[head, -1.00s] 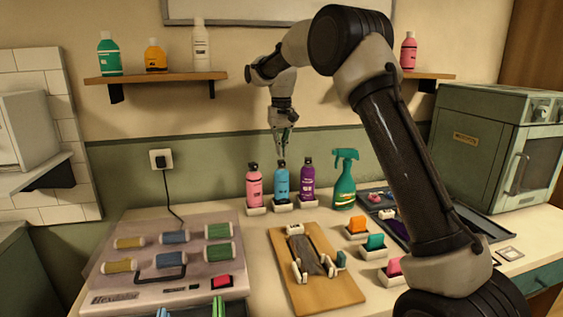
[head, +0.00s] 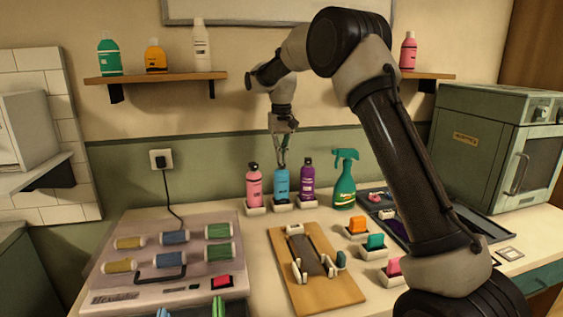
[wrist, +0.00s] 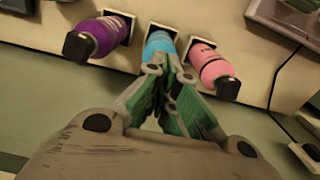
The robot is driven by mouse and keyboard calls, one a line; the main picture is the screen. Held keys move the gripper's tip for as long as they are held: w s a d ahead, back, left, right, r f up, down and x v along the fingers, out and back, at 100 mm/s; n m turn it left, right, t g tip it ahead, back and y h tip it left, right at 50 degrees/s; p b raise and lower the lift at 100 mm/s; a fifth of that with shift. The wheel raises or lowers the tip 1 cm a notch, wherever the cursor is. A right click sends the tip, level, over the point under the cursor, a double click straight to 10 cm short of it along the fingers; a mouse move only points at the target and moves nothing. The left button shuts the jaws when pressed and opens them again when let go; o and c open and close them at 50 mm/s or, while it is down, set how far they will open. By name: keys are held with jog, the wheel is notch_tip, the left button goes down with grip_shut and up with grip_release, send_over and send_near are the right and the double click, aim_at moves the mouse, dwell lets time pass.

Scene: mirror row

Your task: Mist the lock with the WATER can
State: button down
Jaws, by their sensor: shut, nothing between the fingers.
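Three cans stand in white holders at the back of the table: pink (head: 254,187), blue (head: 281,185) and purple (head: 307,178). Their labels are too small to read, so I cannot tell which is WATER. My gripper (head: 282,163) points down at the top of the blue can, its fingers shut and empty. In the wrist view, my fingertips (wrist: 166,72) overlap the blue can (wrist: 160,42) and hide its cap; I cannot tell whether they touch. A dark grey lock (head: 309,256) lies on the wooden board (head: 333,290), between white clips.
A green spray bottle (head: 344,184) stands right of the purple can. Orange, teal and pink blocks sit in holders right of the board. A case with spools (head: 118,285) is at left. A dark tray (head: 470,222) and green oven (head: 460,140) are right.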

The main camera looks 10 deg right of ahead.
jog(key=shift+f, duration=0.1)
jog(key=shift+r, duration=3.5)
jog(key=shift+w, duration=0.15)
jog(key=shift+n, duration=0.4)
jog(key=f, duration=0.2)
jog(key=s+f, duration=0.1)
jog(key=f, duration=0.1)
jog(key=shift+s+d+f, duration=0.1)
jog(key=s+d+r+t, duration=0.1)
jog(key=s+d, duration=0.4)
jog(key=s, duration=0.9)
jog(key=s+d+r+t, duration=0.1)
jog(key=s+d, duration=0.3)
jog(key=s, duration=1)
jog(key=s+d+r+t, duration=0.1)
jog(key=s+d, duration=0.4)
jog(key=s, duration=0.9)
jog(key=shift+s+d+m+t, duration=0.3)
jog(key=shift+d+m+t, duration=0.1)
jog(key=shift+t, duration=0.3)
